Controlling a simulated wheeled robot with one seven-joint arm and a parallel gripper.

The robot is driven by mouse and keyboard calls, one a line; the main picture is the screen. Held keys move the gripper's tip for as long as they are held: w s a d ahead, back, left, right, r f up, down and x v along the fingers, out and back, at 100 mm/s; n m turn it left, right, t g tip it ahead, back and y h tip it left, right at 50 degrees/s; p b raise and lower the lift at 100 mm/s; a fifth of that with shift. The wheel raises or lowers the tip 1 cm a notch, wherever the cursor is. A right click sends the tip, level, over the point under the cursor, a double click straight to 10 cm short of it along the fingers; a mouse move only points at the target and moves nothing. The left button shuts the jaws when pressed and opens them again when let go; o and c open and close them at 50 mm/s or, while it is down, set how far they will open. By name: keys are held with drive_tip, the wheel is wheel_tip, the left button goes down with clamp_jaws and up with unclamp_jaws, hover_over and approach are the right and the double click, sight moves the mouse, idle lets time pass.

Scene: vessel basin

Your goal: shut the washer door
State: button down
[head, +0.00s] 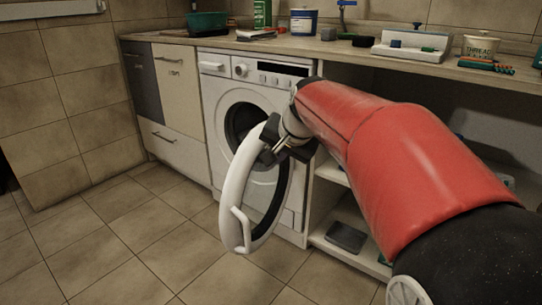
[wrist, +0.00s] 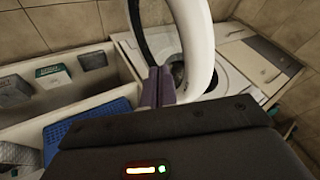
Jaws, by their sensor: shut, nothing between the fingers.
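The washer (head: 222,92) is white and stands under the counter, its round drum opening partly visible. Its door (head: 236,185) is a white ring with a dark inner side, swung well out from the front. The door's handle (head: 240,228) is on the outer face, low and toward the camera. My gripper (head: 277,152) is shut and empty, beside the upper part of the door on its right. In the wrist view, the dark fingertips (wrist: 157,88) are close against the white door ring (wrist: 203,40). I cannot tell whether they touch it.
The counter (head: 345,52) holds several small items, including a green bin (head: 207,23) and a white pot (head: 480,47). Open shelves (head: 330,172) lie right of the washer, with a blue basket (wrist: 88,130) in the wrist view. Drawers (head: 178,95) stand left. The tiled floor (head: 120,235) is clear.

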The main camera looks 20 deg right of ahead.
drive_tip(key=shift+w+a+f, duration=0.6)
drive_tip(key=shift+w+f, duration=0.3)
drive_tip(key=shift+w, duration=0.2)
drive_tip(key=shift+w+a+f, duration=0.6)
drive_tip(key=shift+w+f, duration=0.25)
drive_tip(key=shift+w, duration=0.3)
drive_tip(key=shift+w+a+f, duration=0.6)
drive_tip(key=shift+w+f, duration=0.3)
drive_tip(key=shift+w, duration=0.2)
